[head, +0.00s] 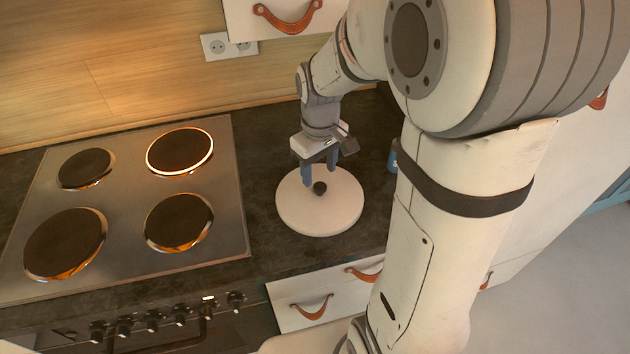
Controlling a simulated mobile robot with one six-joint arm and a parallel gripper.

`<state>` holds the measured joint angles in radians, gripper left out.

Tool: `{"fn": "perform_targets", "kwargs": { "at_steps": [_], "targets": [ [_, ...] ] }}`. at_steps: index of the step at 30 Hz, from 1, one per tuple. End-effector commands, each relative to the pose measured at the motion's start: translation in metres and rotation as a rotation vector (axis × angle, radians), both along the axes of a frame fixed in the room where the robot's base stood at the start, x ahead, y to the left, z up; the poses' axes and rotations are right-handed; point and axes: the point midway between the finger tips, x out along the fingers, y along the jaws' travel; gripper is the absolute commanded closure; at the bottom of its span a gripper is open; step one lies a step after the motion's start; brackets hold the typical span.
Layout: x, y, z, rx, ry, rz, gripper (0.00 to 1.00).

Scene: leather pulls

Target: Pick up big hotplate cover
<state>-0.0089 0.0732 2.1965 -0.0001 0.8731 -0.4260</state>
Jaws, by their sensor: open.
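The big hotplate cover (320,215) is a round, cream-white disc with a small dark knob (320,188) at its middle. It lies flat on the dark countertop, to the right of the stove. My gripper (320,180) points down over the cover, with its blue fingers apart on either side of the knob or just behind it. The fingers look open and hold nothing. I cannot tell from this view whether the fingertips touch the cover.
A steel stove (130,200) with several dark hotplates stands to the left, its knobs along the front. White drawers with leather pulls (312,308) are below the counter. A blue object (392,157) is partly hidden behind my arm. A wall socket (229,46) is behind.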

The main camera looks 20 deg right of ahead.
Motion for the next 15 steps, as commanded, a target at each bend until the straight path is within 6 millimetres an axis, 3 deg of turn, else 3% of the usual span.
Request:
{"fn": "perform_targets", "kwargs": {
  "at_steps": [15],
  "targets": [
    [0.008, -0.005, -0.058, 0.000, -0.001, -0.004, 0.48]
  ]
}}
